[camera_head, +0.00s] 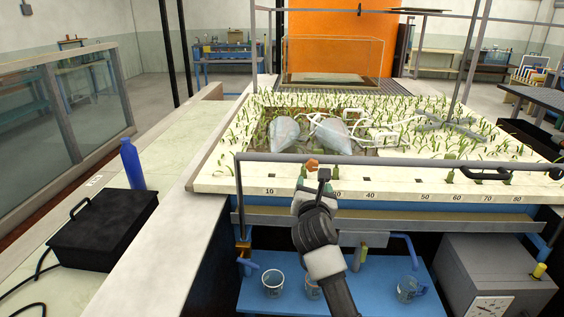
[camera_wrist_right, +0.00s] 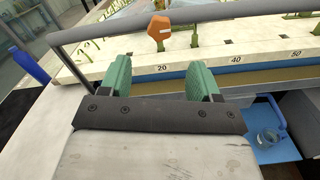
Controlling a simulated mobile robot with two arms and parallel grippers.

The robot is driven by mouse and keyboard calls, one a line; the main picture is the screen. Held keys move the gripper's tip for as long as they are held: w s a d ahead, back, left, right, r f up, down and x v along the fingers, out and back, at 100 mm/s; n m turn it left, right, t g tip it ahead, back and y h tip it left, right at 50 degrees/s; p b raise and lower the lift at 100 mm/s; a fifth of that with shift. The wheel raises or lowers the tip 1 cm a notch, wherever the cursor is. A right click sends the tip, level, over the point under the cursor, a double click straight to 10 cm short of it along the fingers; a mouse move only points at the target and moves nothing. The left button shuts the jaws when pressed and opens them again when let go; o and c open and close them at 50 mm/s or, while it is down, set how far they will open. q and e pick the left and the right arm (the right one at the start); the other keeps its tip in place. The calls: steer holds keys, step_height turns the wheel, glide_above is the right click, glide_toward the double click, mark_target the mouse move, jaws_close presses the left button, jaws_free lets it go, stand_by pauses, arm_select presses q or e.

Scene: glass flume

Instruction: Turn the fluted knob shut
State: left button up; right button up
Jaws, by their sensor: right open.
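An orange, many-sided piece (camera_head: 312,164) stands just above the front rail, beyond my right gripper (camera_head: 312,184). In the right wrist view this piece (camera_wrist_right: 158,28) shows a pale stripe across its face. I cannot tell for sure whether it is the fluted knob. My right gripper's green fingers are apart with nothing between them (camera_wrist_right: 159,80). They point toward the orange piece and are short of it. My left gripper is out of view.
A grey rail (camera_head: 400,161) runs along the front of the planted bed, above a numbered scale strip (camera_head: 395,197). Clear cups (camera_head: 273,284) stand on the blue shelf (camera_head: 370,298) below. A blue bottle (camera_head: 132,164) and black box (camera_head: 104,228) stand at left.

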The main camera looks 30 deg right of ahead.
mark_target(312, 166)
steer(key=p+x, duration=0.1)
steer(key=x, duration=0.9)
steer(key=shift+w+d+r+p, duration=0.2)
steer(key=shift+w+p, duration=0.1)
steer(key=shift+p, duration=0.1)
steer(key=c, duration=0.9)
